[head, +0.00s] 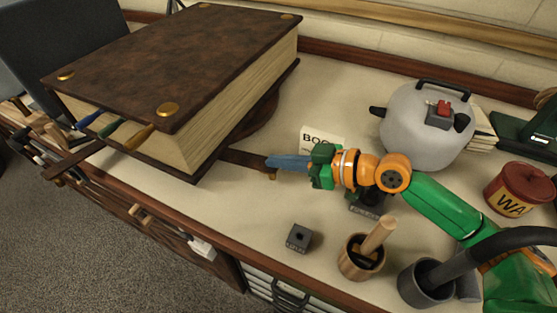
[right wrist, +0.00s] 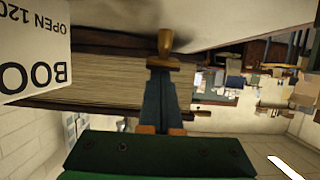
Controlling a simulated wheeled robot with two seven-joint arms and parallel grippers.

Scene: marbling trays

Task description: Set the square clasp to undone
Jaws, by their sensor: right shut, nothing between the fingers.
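A huge brown book (head: 180,50) lies shut on the bench. A dark strap (head: 243,159) runs out from its lower right side to a small brass piece (head: 272,174). I cannot tell whether this is the square clasp, or whether it is fastened. My right gripper (head: 270,162) is shut and empty, its blue-grey fingertips just above the brass piece. In the right wrist view, the fingers (right wrist: 160,82) point at a brass knob (right wrist: 165,45) on a crosspiece, close to the tips; contact is unclear. My left gripper is not in view.
A white sign (head: 322,135) stands behind my right gripper. A grey kettle-like vessel (head: 425,125) and red tin (head: 520,190) are at right. A small grey block (head: 299,238) and wooden cup (head: 361,258) stand near the front edge. Bench between book and block is clear.

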